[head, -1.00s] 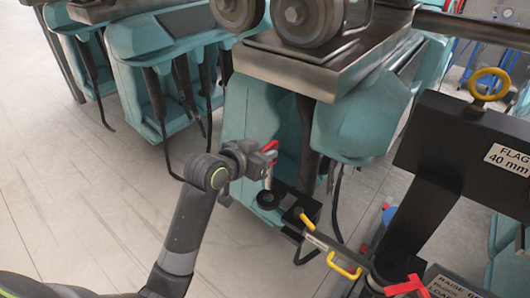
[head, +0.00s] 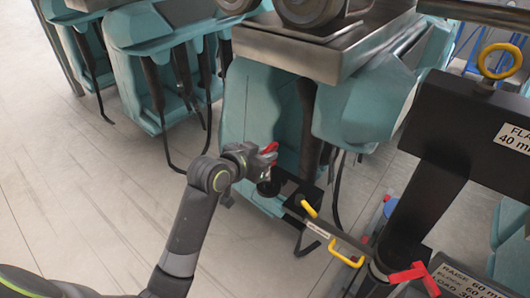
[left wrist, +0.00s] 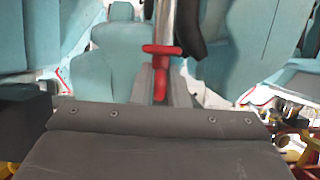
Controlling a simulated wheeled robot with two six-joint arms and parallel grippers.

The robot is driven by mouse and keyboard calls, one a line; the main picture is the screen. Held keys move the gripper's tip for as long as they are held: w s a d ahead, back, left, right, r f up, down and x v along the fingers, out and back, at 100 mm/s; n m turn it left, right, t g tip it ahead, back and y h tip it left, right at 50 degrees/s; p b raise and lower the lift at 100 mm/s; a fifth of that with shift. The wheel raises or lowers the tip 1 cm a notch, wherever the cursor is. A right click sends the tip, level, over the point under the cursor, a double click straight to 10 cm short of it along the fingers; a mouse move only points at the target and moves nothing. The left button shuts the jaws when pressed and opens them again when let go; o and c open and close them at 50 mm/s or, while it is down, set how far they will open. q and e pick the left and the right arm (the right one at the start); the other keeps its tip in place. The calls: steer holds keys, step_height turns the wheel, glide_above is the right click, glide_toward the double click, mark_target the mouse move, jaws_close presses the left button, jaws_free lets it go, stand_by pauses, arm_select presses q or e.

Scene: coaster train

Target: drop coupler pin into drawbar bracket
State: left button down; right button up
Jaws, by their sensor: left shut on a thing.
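The coupler pin has a red T-shaped handle (head: 269,148) and, in the left wrist view, a grey shaft (left wrist: 163,22) above its red grip (left wrist: 160,85). My left gripper (head: 264,162) is shut on the coupler pin. It is in front of the teal car, just above a black round piece (head: 268,187). That piece joins a black bracket (head: 300,191) at the car's lower end, which I take for the drawbar bracket. The pin's lower end and the bracket's hole cannot be made out. My right gripper is in neither view.
A bar with yellow handles (head: 346,253) reaches the bracket from the lower right. A dark stand (head: 440,150) with a yellow ring (head: 500,61) and a red lever (head: 410,273) is on the right. Teal cars fill the back. The floor at left is clear.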

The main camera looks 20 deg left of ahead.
arm_select(q)
steer(key=shift+f+b, duration=1.2)
steer(key=shift+f, duration=0.85)
steer(key=shift+f+b, duration=1.1)
steer(key=shift+f, duration=0.75)
steer(key=c, duration=1.3)
jaws_free()
steer(key=shift+c, duration=0.2)
steer(key=shift+f, duration=0.1)
steer(key=shift+s, duration=0.1)
